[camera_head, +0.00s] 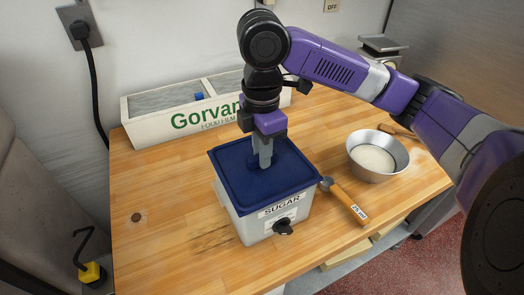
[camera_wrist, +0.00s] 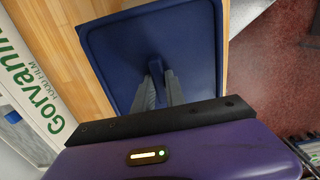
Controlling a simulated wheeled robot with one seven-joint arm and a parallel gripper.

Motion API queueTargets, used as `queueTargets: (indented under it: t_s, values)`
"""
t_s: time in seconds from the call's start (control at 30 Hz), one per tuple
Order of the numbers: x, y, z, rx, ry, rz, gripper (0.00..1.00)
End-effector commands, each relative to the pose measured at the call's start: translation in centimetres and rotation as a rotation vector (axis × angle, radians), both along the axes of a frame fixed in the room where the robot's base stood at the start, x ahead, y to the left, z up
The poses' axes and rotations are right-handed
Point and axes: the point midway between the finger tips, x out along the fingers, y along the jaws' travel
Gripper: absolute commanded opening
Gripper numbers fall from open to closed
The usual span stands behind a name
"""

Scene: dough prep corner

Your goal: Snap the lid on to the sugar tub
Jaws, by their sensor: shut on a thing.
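The sugar tub (camera_head: 262,222) is a pale box labelled SUGAR with a dark clip on its front, standing on the wooden table. The dark blue square lid (camera_head: 232,180) lies over the top of the tub. I cannot tell whether its edges are fully seated. My gripper (camera_head: 262,162) points down above the lid's middle and is shut on the lid's raised handle. In the wrist view the two grey fingers (camera_wrist: 157,92) close on the blue handle, and the lid (camera_wrist: 195,50) fills the middle. The tub is hidden under the lid in the wrist view.
A long white film box (camera_head: 170,125) marked Gorvann stands behind the tub at the left. A metal bowl (camera_head: 378,165) with pale contents stands at the right. A wooden-handled scoop (camera_head: 346,203) lies beside the tub's right side. The wooden table (camera_head: 160,190) is clear at the left.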

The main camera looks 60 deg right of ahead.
Motion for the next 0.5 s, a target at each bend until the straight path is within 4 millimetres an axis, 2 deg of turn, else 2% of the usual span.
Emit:
queueTargets:
  t_s: [0.4,0.43,0.5]
  values:
    - [-0.01,0.01,-1.01,0.001,0.001,0.0,0.0]
    - [-0.02,0.0,-0.94,0.0,0.0,0.0,0.2]
    - [-0.01,-0.01,-0.91,0.0,0.0,0.0,0.33]
